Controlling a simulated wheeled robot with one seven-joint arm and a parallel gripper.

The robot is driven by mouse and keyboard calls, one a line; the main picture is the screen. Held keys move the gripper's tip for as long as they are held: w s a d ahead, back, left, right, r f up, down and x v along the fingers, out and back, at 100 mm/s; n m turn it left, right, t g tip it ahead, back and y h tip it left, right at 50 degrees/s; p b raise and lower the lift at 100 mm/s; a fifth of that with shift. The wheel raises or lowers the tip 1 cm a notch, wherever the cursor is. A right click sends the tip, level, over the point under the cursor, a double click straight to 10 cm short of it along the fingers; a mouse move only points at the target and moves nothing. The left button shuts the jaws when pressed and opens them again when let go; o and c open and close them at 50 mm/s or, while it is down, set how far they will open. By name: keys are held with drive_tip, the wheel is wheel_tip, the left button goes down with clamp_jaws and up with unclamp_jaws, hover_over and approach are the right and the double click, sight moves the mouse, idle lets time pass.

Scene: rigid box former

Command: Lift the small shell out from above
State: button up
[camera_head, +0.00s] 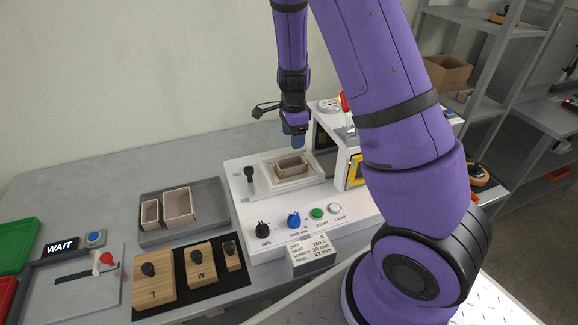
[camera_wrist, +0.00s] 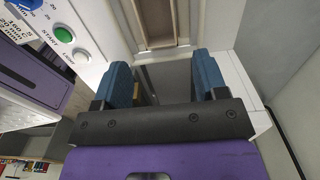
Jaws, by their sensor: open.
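A small open tan shell (camera_head: 291,164) sits in the pale recess (camera_head: 268,182) on top of the white machine. In the wrist view part of the tan shell (camera_wrist: 158,22) shows at the top edge, beyond my fingertips. My gripper (camera_head: 293,137) points down above the machine, toward the back of the recess, apart from the shell. In the wrist view its two blue fingers (camera_wrist: 161,82) stand wide apart with nothing held between them. The shell's far end is cut off in the wrist view.
A grey tray (camera_head: 216,228) left of the machine holds two more open shells (camera_head: 178,204). Wooden blocks with black knobs (camera_head: 154,282) lie on a black mat in front. The machine's taller white housing (camera_head: 329,142) stands close right of the recess.

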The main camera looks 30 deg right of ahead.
hover_over(291, 163)
drive_tip(key=s, duration=0.2)
drive_tip(key=f, duration=0.5)
drive_tip(key=shift+w+a+f, duration=0.1)
drive_tip(key=shift+a+f, duration=0.05)
drive_tip(key=shift+a, duration=0.1)
drive_tip(key=shift+a+f, duration=0.2)
drive_tip(key=shift+f, duration=1.15)
drive_tip(key=shift+a+f, duration=0.2)
drive_tip(key=shift+f, duration=1.15)
drive_tip(key=c, duration=0.7)
